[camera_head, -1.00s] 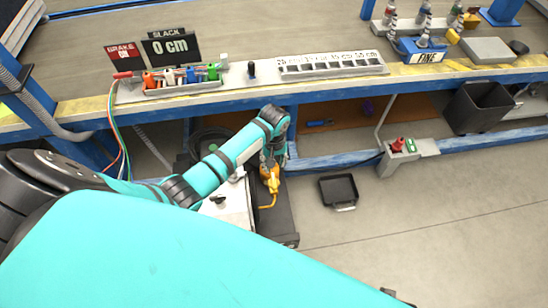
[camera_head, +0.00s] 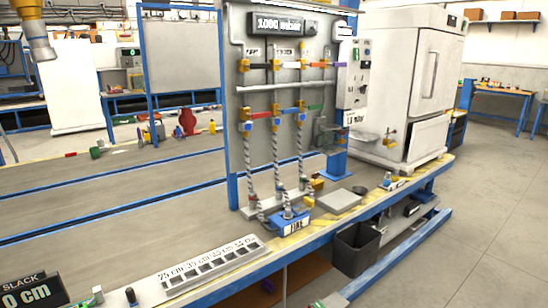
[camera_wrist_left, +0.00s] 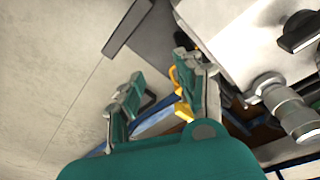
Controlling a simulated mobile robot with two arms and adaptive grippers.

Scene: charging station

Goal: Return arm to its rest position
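My left gripper (camera_wrist_left: 158,98) shows only in the left wrist view. Its two green and grey fingers stand apart with a gap between them, and nothing is clasped there. A yellow part (camera_wrist_left: 181,84) shows beside and partly behind the right-hand finger; I cannot tell whether they touch. No arm of mine shows in the head view, and my right gripper is in neither current view.
The wrist view shows a dark tray-like item (camera_wrist_left: 128,27) above the fingers and a white surface (camera_wrist_left: 235,40) with metal fittings at right. The head view shows a long workbench (camera_head: 120,225), a hose panel (camera_head: 285,140), a white cabinet (camera_head: 410,80) and a dark bin (camera_head: 357,250).

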